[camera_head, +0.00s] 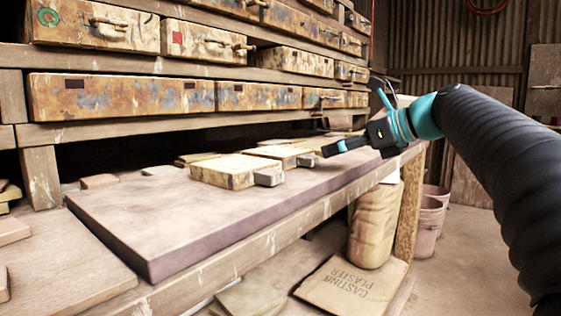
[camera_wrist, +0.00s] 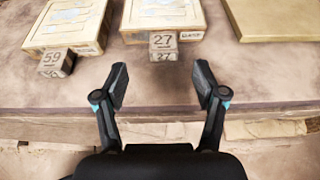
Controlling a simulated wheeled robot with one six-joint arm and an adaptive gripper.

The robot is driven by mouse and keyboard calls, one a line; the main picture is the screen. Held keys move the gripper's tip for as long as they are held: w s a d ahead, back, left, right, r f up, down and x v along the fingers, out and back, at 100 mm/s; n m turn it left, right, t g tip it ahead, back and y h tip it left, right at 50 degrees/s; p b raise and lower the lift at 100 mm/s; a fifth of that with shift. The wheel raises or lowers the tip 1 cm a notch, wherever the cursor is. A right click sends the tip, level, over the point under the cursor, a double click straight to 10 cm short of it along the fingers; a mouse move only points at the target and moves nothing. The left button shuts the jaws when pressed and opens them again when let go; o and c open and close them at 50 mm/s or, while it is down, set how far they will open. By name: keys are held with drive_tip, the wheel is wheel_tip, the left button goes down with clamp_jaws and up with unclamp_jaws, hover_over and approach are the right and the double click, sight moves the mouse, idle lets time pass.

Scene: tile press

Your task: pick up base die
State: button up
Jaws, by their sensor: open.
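Two pale, worn wooden dies lie side by side on the bench slab, each with a small numbered block at its front. The nearer die (camera_head: 228,171) in the head view appears to be the one marked 59 (camera_wrist: 66,22) in the wrist view. The farther die (camera_head: 277,153) appears to be the one marked 27 (camera_wrist: 165,14). I cannot tell which is the base die. My gripper (camera_head: 331,149) is open and empty at the slab's front edge. In the wrist view its fingers (camera_wrist: 162,78) point toward the 27 block (camera_wrist: 163,46), apart from it.
The stone slab (camera_head: 120,222) has bare room in front of the dies. A plain yellowish board (camera_wrist: 272,22) lies right of die 27. Drawers (camera_head: 120,97) overhang the back.

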sight(310, 156)
drive_tip(key=shift+w+b+x, duration=0.25)
drive_tip(key=shift+b+x, duration=0.5)
drive_tip(key=shift+x, duration=3)
drive_tip(key=shift+d+r, duration=0.1)
drive_tip(key=shift+d, duration=0.05)
clamp_jaws()
